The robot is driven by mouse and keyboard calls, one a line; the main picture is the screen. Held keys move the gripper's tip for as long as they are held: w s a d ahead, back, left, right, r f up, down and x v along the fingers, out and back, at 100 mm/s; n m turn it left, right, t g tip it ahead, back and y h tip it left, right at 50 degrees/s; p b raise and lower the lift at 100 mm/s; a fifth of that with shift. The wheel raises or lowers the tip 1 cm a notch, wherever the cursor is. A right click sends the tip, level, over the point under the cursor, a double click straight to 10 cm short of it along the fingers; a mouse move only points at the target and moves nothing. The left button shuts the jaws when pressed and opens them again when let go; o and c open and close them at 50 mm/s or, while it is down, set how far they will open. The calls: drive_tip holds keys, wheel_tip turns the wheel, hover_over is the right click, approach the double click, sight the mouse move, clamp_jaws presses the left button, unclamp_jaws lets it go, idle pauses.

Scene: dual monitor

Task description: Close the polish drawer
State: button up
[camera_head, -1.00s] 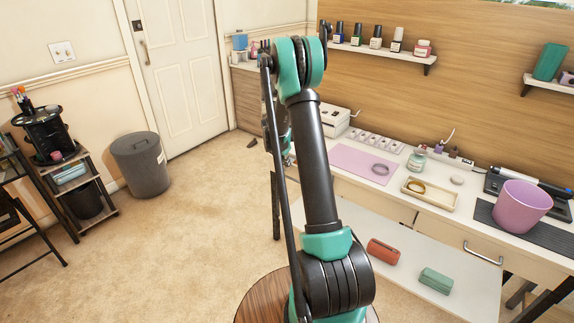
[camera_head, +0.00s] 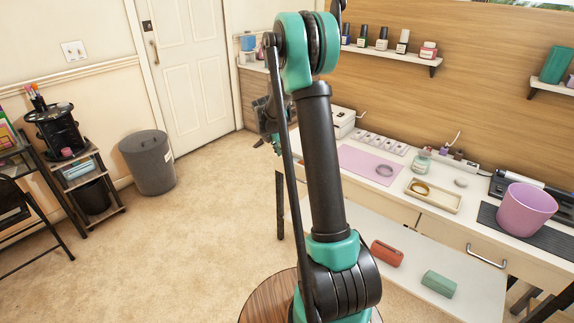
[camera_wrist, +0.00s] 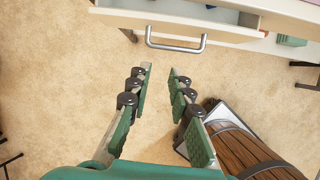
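In the wrist view, a white drawer (camera_wrist: 190,12) stands pulled out at the top, with part of its inside showing. Its grey bar handle (camera_wrist: 176,46) faces my gripper. My gripper (camera_wrist: 160,72) is open and empty, its two green-padded fingers pointing toward the handle with a small gap between tips and bar. They do not appear to touch it. In the head view, my arm hides this drawer, so I cannot make it out there. The desk (camera_head: 400,222) also has a drawer at the right with its own handle (camera_head: 487,257).
A white lower surface (camera_head: 340,228) holds an orange pouch (camera_head: 387,253) and a green pouch (camera_head: 438,284). The desktop holds a pink cup (camera_head: 526,209) and a tray (camera_head: 434,195). A grey bin (camera_head: 148,163) stands left. Carpet between is clear.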

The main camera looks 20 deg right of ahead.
sight(294, 177)
drive_tip(key=shift+o, duration=0.6)
drive_tip(key=m, duration=0.2)
drive_tip(key=d+r+m, duration=0.1)
drive_tip(key=m, duration=0.1)
drive_tip(key=d+f+m, duration=0.1)
drive_tip(key=f+m, duration=0.3)
drive_tip(key=d+f+m+y, duration=0.1)
drive_tip(key=d+f+m, duration=0.1)
drive_tip(key=f+m, duration=0.2)
drive_tip(key=w+d+f+m+g, duration=0.1)
drive_tip(key=d+f+m, duration=0.1)
drive_tip(key=f+m, duration=0.3)
drive_tip(key=shift+f+y, duration=0.3)
drive_tip(key=shift+f, duration=0.1)
clamp_jaws()
